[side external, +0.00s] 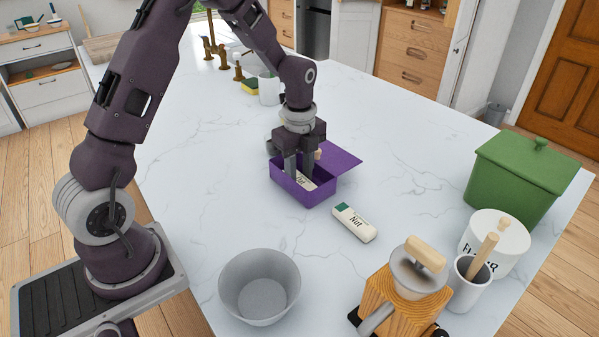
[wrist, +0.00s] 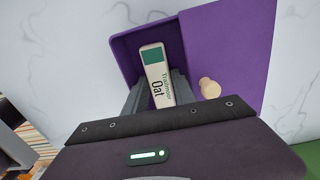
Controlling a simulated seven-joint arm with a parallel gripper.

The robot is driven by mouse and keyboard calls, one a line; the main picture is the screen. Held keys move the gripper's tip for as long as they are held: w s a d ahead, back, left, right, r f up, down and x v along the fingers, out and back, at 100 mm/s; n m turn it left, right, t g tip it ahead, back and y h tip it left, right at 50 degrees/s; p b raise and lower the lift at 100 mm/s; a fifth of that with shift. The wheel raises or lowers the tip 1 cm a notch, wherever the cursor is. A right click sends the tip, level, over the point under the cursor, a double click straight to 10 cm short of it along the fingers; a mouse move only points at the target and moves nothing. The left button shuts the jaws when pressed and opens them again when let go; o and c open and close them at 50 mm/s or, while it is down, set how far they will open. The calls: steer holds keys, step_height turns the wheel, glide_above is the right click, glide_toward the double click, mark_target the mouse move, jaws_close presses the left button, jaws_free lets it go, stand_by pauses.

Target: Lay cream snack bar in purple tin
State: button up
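The purple tin (side external: 291,190) stands open on the marble counter, its lid (side external: 341,157) folded out to the right. It also shows in the wrist view (wrist: 123,48). A cream snack bar with a green end, marked "Oat" (wrist: 157,76), is inside the tin. It also shows between my fingers in the side view (side external: 304,181). My gripper (side external: 299,171) points down into the tin, its fingers close against the bar's two long sides (wrist: 160,90). The bar's near end is hidden by the gripper body. A second cream bar, marked "Nut" (side external: 355,223), lies outside, in front of the tin.
A grey bowl (side external: 260,287) stands at the front. A wooden grinder-like item (side external: 402,290), a utensil pot (side external: 468,284), a flour canister (side external: 494,241) and a green bin (side external: 520,178) stand at the right. A white mug (side external: 268,90) stands behind. The counter's left side is clear.

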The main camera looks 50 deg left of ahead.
mark_target(299, 178)
step_height(299, 178, up, 12)
steer(key=r, duration=0.1)
steer(key=s+d+r+n+t, duration=0.2)
steer(key=s+d+r+n, duration=0.15)
steer(key=s+n, duration=0.2)
steer(key=s+d+r+n+t, duration=0.1)
steer(key=s+d+r+n, duration=0.3)
steer(key=s, duration=0.3)
steer(key=s+d+n+t, duration=0.1)
steer(key=s+n+t, duration=0.1)
steer(key=s+n, duration=0.6)
steer(key=s, duration=0.3)
steer(key=shift+s+d+f+t, duration=0.3)
steer(key=shift+d, duration=0.05)
